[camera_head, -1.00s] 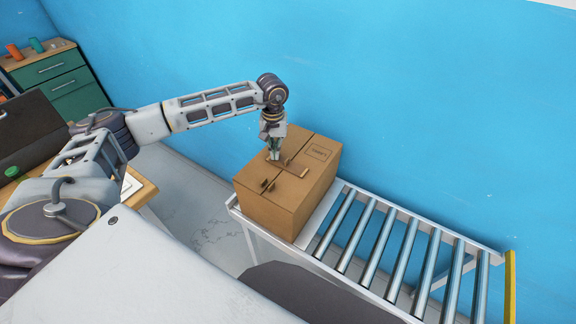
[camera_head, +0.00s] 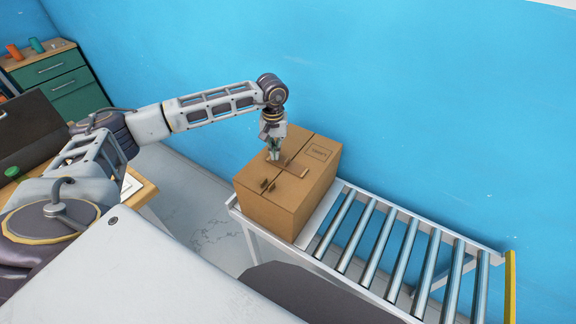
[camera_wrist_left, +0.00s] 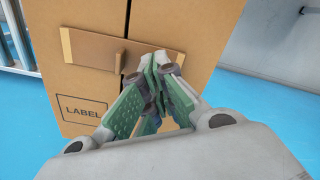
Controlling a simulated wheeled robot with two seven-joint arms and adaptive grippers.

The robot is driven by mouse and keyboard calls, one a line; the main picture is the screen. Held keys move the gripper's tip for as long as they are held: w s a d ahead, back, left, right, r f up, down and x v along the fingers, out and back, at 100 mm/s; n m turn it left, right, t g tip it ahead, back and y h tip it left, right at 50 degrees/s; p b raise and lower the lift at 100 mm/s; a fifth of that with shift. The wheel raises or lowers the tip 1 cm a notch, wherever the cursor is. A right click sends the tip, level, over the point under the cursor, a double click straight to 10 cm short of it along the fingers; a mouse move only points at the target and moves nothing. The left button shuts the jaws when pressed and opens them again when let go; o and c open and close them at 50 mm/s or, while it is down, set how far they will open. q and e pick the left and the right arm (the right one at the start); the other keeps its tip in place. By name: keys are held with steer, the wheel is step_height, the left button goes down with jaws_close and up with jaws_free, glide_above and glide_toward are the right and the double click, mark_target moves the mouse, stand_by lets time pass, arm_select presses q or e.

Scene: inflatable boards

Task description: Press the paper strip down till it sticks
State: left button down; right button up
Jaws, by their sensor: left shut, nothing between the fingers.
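A closed cardboard box (camera_head: 287,197) stands at the left end of a roller conveyor. The brown paper strip (camera_head: 295,169) lies across the seam of its top flaps. In the left wrist view the strip (camera_wrist_left: 92,47) spans the seam, and my fingers hide part of its right half. My left gripper (camera_head: 273,158) points down at the strip's far-left end. In the left wrist view its green fingertips (camera_wrist_left: 160,60) are together, empty, at or just above the strip. I cannot tell whether they touch it. My right gripper is out of view.
The roller conveyor (camera_head: 390,248) runs right from the box, its rollers empty. A blue wall (camera_head: 420,90) stands close behind. A printed label (camera_wrist_left: 85,109) is on the box top. A green drawer cabinet (camera_head: 62,85) stands far left.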

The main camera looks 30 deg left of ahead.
arm_select(q)
steer(key=shift+f+b, duration=0.85)
steer(key=shift+f, duration=0.3)
stand_by(1.1)
steer(key=shift+r, duration=0.1)
steer(key=shift+r+p, duration=1.25)
steer(key=shift+r, duration=1.7)
steer(key=shift+s+f, duration=0.1)
